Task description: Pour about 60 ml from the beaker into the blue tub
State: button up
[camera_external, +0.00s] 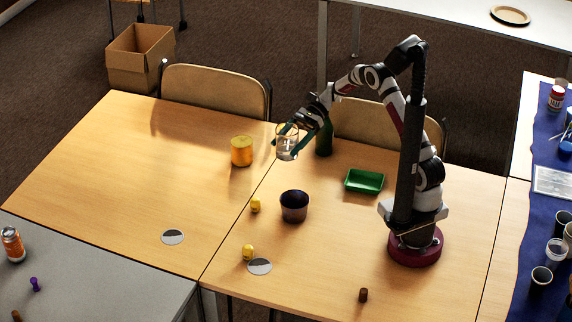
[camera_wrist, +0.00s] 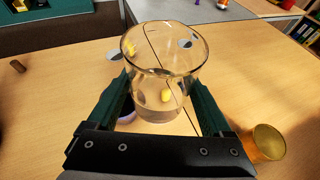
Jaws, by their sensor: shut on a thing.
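My gripper (camera_external: 294,130) is shut on the clear glass beaker (camera_external: 287,150), held above the table near the seam between its two halves. The beaker looks about upright. In the wrist view the beaker (camera_wrist: 165,75) stands between the two green fingers, with clear liquid in its lower part. The dark blue tub (camera_external: 294,207) stands on the table in front of the beaker, apart from it. In the wrist view the tub is mostly hidden behind the beaker and the left finger. The tub's inside looks dark; I cannot tell its contents.
An amber jar (camera_external: 241,151) stands left of the beaker and a green bottle (camera_external: 324,138) close to its right. A green tray (camera_external: 364,181) lies right of the tub. Small yellow pieces (camera_external: 255,206) (camera_external: 247,252) are near the tub. The left table is mostly clear.

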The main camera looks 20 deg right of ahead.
jog(key=s+d+n+g+h, duration=0.25)
jog(key=s+d, duration=0.25)
jog(key=d, duration=0.6)
jog(key=shift+n+g+y, duration=0.25)
jog(key=shift+y, duration=0.1)
jog(key=f, duration=1.4)
jog(key=shift+w+f, duration=0.2)
jog(key=shift+f, duration=0.2)
jog(key=shift+a, duration=0.1)
jog(key=shift+r, duration=0.1)
jog(key=shift+s+a+r+t+h, duration=0.2)
jog(key=shift+a+t+h, duration=0.3)
jog(key=shift+h, duration=0.4)
jog(key=h, duration=0.1)
jog(key=a+t+h, duration=0.1)
jog(key=a+r+m+h, duration=0.1)
jog(key=shift+s+t, duration=0.3)
jog(key=shift+s, duration=0.05)
jog(key=shift+s+a+r+t+h, duration=0.1)
jog(key=shift+a+r+t+h, duration=0.1)
jog(key=shift+r+h, duration=0.3)
jog(key=shift+a+r+t+h, duration=0.1)
jog(key=shift+a+r+h, duration=0.1)
jog(key=shift+r, duration=0.5)
jog(key=shift+s+a+r+m+t+h, duration=0.1)
jog(key=shift+r+m+t+h, duration=0.2)
jog(key=shift+h, duration=0.55)
jog(key=shift+r+t+h, duration=0.1)
jog(key=shift+t+h, duration=0.3)
jog(key=shift+h, duration=0.45)
